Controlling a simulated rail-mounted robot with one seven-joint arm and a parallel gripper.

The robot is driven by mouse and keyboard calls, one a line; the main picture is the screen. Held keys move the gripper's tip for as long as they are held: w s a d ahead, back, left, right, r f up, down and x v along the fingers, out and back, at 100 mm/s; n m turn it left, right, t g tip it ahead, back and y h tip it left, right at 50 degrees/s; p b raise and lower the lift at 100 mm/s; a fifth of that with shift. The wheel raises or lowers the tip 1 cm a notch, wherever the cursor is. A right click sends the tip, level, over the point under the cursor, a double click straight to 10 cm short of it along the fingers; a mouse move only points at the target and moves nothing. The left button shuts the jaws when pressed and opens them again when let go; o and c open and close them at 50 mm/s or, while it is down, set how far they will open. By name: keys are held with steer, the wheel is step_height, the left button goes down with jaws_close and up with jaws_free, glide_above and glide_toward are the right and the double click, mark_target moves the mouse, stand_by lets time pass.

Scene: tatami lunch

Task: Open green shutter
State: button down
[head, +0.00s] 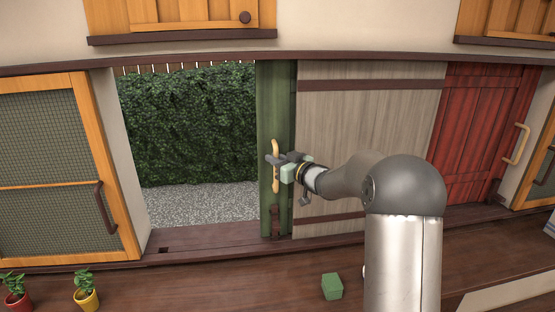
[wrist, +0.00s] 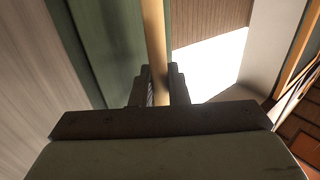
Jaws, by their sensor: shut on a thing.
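The green shutter (head: 275,98) stands at the right side of the window opening, mostly behind the grey wooden shutter. Its visible strip carries a light wooden vertical handle (head: 275,150). My gripper (head: 275,160) is shut on this handle, one finger on each side. In the wrist view the handle (wrist: 154,40) runs up between the two fingers (wrist: 158,88), with the green panel (wrist: 108,40) to its left. To the left of the shutter the opening is clear and shows a green hedge (head: 190,120) and gravel.
The grey shutter (head: 365,130) and a red shutter (head: 485,130) are to the right. A mesh-panelled orange frame (head: 55,165) is at left. Two potted plants (head: 87,290) and a green cube (head: 332,286) rest on the wooden surface below.

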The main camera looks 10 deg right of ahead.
steer(key=c, duration=1.5)
jaws_free()
steer(key=b+v, duration=0.4)
steer(key=v, duration=1.3)
steer(key=shift+s, duration=0.25)
